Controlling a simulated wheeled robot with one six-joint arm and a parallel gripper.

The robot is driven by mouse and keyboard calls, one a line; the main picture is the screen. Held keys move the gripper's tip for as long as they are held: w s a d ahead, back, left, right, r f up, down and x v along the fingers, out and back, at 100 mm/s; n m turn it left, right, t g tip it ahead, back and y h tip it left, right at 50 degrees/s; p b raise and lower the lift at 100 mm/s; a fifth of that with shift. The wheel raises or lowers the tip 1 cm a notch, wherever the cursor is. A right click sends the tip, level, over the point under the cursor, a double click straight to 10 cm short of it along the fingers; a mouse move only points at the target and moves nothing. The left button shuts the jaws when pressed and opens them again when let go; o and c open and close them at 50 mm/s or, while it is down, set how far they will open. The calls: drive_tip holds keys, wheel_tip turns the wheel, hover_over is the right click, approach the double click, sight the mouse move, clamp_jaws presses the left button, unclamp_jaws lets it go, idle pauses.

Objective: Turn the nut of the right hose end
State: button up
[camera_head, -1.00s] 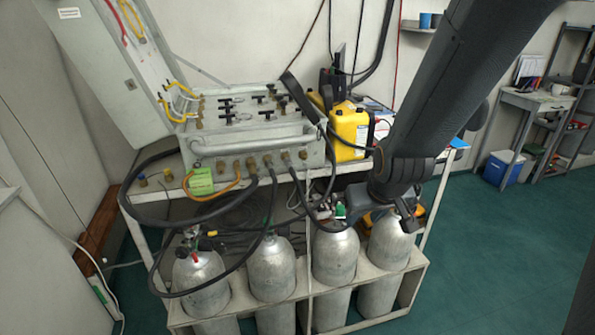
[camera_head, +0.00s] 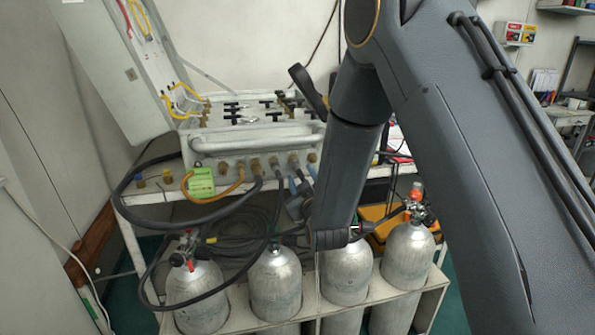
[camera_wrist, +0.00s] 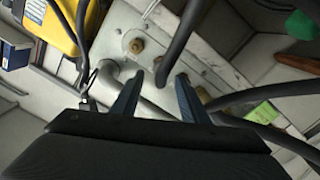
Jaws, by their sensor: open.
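The light grey air panel (camera_head: 205,148) has a row of hose fittings along its front. The right hose end (camera_head: 295,162) is the rightmost one with a black hose; a bare brass fitting (camera_head: 311,157) is to its right. My gripper (camera_head: 302,180) is in front of and slightly below these, partly hidden by my arm. In the wrist view, my gripper (camera_wrist: 157,88) is open, with two blue fingers spread towards the panel. The black hose (camera_wrist: 178,45) shows between and beyond the fingertips, with no clear contact. Its nut cannot be made out clearly. The bare brass fitting (camera_wrist: 137,46) also shows there.
An orange hose (camera_head: 228,187), a thick black hose (camera_head: 190,220) and a green tag (camera_head: 201,182) are left of my gripper. Grey cylinders (camera_head: 275,282) stand in the rack below. A yellow case (camera_wrist: 68,22) shows at the upper left in the wrist view.

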sight(298, 170)
drive_tip(key=x, duration=0.6)
drive_tip(key=shift+p, duration=0.35)
clamp_jaws()
